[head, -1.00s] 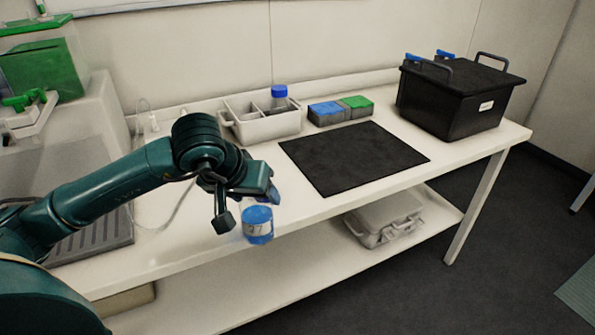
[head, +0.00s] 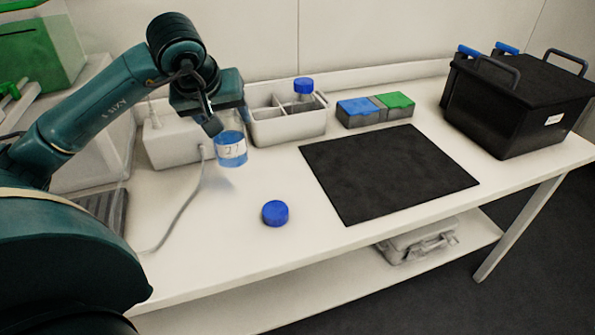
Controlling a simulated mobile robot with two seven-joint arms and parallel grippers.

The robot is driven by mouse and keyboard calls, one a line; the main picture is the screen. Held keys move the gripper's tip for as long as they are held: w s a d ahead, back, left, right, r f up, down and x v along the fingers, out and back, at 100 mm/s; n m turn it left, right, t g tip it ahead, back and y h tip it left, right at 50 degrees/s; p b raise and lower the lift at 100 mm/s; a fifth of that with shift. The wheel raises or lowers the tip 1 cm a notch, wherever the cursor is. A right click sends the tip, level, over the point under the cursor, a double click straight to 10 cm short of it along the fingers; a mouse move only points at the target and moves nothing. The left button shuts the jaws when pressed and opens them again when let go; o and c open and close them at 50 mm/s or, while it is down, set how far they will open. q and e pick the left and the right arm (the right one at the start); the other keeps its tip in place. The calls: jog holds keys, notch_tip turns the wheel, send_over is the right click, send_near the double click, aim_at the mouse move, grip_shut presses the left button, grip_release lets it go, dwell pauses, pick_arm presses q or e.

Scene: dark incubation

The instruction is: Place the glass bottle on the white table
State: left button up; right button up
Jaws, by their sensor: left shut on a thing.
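The glass bottle (head: 231,150) holds blue liquid and bears a white label. It hangs upright from my left gripper (head: 222,112), which is shut on its upper part and hides its top. In the picture the bottle is over the white table (head: 215,240), in front of the left end of a white divided bin. I cannot tell for sure whether its base touches the table. A loose blue cap (head: 275,213) lies on the table to the right of and nearer than the bottle. My right gripper is not in view.
The white divided bin (head: 290,127) holds another blue-capped bottle (head: 304,90). Blue and green-lidded boxes (head: 376,110), a black mat (head: 388,172) and a black crate (head: 515,105) stand or lie to the right. A white box with a cable (head: 176,140) is at left. Table around the cap is clear.

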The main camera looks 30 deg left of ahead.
aim_at(229, 156)
pick_arm(q)
notch_tip(229, 156, down, 4)
jog(key=shift+s+f+b, duration=0.15)
jog(key=shift+f+b, duration=0.05)
jog(key=shift+b, duration=0.2)
jog(key=shift+f, duration=2.6)
jog(key=shift+f+b, duration=0.2)
jog(key=shift+b, duration=0.25)
jog(key=o, duration=1.6)
jog(key=shift+s+d+r, duration=0.1)
jog(key=shift+r, duration=0.4)
jog(key=v, duration=1.1)
jog(key=shift+p, duration=0.35)
jog(key=shift+s+d+r, duration=0.1)
jog(key=shift+d, duration=0.05)
